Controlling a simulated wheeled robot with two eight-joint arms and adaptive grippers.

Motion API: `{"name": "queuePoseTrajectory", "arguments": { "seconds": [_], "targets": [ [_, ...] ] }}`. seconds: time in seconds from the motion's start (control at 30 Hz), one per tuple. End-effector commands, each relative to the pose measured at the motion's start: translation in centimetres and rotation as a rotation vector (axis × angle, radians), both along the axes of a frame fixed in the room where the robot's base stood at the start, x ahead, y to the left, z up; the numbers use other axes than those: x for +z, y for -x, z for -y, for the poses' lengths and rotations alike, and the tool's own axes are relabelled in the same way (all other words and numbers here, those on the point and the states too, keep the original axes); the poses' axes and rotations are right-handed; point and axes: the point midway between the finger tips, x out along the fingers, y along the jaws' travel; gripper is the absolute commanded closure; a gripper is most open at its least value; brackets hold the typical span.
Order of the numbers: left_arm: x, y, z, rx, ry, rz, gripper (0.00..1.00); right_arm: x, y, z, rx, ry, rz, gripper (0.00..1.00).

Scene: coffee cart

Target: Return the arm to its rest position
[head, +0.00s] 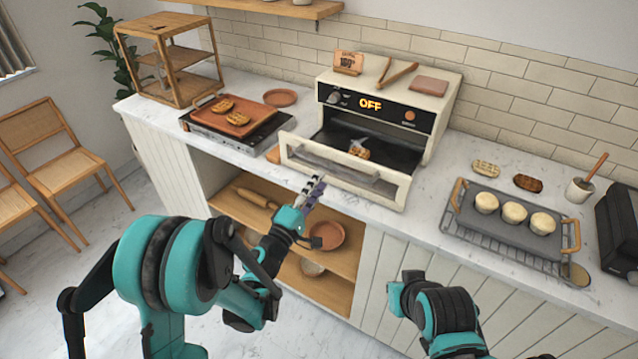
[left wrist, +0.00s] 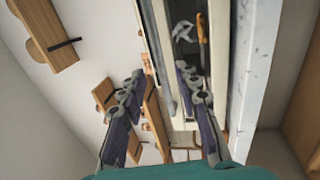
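My left arm comes in from the left in the head view. Its gripper (head: 313,190) is just in front of the oven's open door (head: 345,174), near the counter's front edge. In the left wrist view the left gripper's two fingers (left wrist: 158,85) stand apart with nothing held between them. The oven (head: 385,118) displays "OFF" and its door is folded down. A small browned, grilled item (head: 359,152) lies inside it. Part of my right arm shows at the bottom of the head view, but its gripper does not show.
A hot plate with a reddish board (head: 234,116) and grilled items is at left, beside a wooden display case (head: 172,60). At right a grey tray (head: 508,228) holds three pale buns on a rack. Open shelves with a terracotta plate (head: 327,236) are below the counter.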

Motion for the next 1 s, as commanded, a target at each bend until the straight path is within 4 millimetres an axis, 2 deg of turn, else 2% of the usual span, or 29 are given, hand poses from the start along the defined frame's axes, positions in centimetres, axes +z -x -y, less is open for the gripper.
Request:
{"name": "queuePoseTrajectory", "arguments": {
  "seconds": [0.27,0.47,0.6,0.77,0.87,1.0],
  "targets": [
    [0.2,0.1,0.0,-0.003,-0.013,0.003,0.67,0.0,0.0,0.0,0.000,0.000,0.000,1.00],
    [2.5,2.1,0.5,-0.044,-0.212,0.031,0.67,0.0,0.0,0.0,0.000,0.000,0.000,1.00],
    [3.4,5.2,0.2,-0.098,-0.465,0.035,0.67,0.0,0.0,0.0,0.000,0.000,0.000,1.00],
    [2.5,9.7,-1.8,-0.153,-0.767,-0.005,0.67,0.0,0.0,0.0,0.000,0.000,0.000,1.00],
    [1.1,12.9,-4.2,-0.178,-0.956,-0.054,0.67,0.0,0.0,0.0,0.000,0.000,0.000,1.00],
    [-1.2,17.7,-8.8,-0.200,-1.218,-0.152,0.67,0.0,0.0,0.0,0.000,0.000,0.000,1.00]
  ]
}}
